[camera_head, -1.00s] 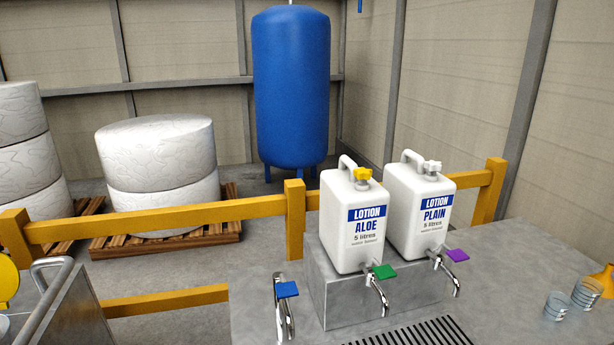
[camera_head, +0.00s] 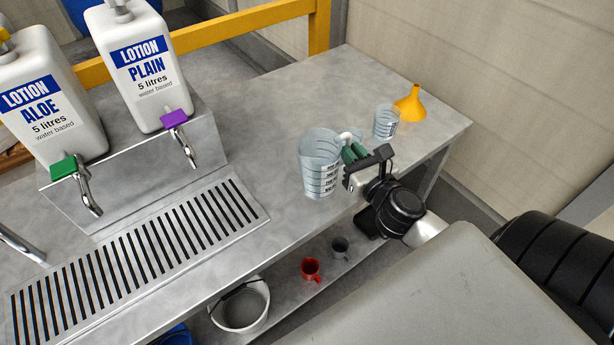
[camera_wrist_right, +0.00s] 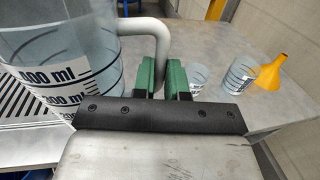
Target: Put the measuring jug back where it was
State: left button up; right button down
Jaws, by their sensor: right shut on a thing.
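The measuring jug (camera_head: 319,165) is a clear, wide cup with dark marks and a pale handle. It is upright at the front part of the steel counter; I cannot tell whether its base touches the top. My right gripper (camera_head: 352,154), with green finger pads, is shut on its handle from the right. In the right wrist view the handle (camera_wrist_right: 158,30) runs between the green pads (camera_wrist_right: 164,78), and the jug's marked wall (camera_wrist_right: 62,75) fills the left side. My left gripper is not in view.
Clear smaller beakers, one here (camera_head: 386,122), and a yellow funnel (camera_head: 409,104) stand right of the jug. Left are a drip grate (camera_head: 140,262) and two lotion canisters with taps, including the plain one (camera_head: 140,75). A bucket (camera_head: 243,308) and mugs, one red (camera_head: 311,268), are below.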

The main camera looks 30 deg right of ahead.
jog(key=shift+w+d+f+b, duration=0.45)
jog(key=shift+w+f+b, duration=0.2)
jog(key=shift+w+f, duration=1.25)
jog(key=shift+w+d+f+b, duration=0.4)
jog(key=shift+w+f+b, duration=0.2)
jog(key=shift+w+f, duration=1.25)
jog(key=shift+w+d+f+b, duration=0.45)
jog(key=shift+w+f+b, duration=0.2)
jog(key=shift+w+f, duration=1.25)
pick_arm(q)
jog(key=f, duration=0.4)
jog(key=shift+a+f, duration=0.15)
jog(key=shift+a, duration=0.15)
pick_arm(e)
jog(key=shift+w+r, duration=0.3)
jog(key=shift+r, duration=0.05)
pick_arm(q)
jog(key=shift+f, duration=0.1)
pick_arm(e)
jog(key=shift+f, duration=0.1)
jog(key=c, duration=1.2)
grip_release()
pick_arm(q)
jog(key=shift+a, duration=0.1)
pick_arm(e)
jog(key=shift+o, duration=0.2)
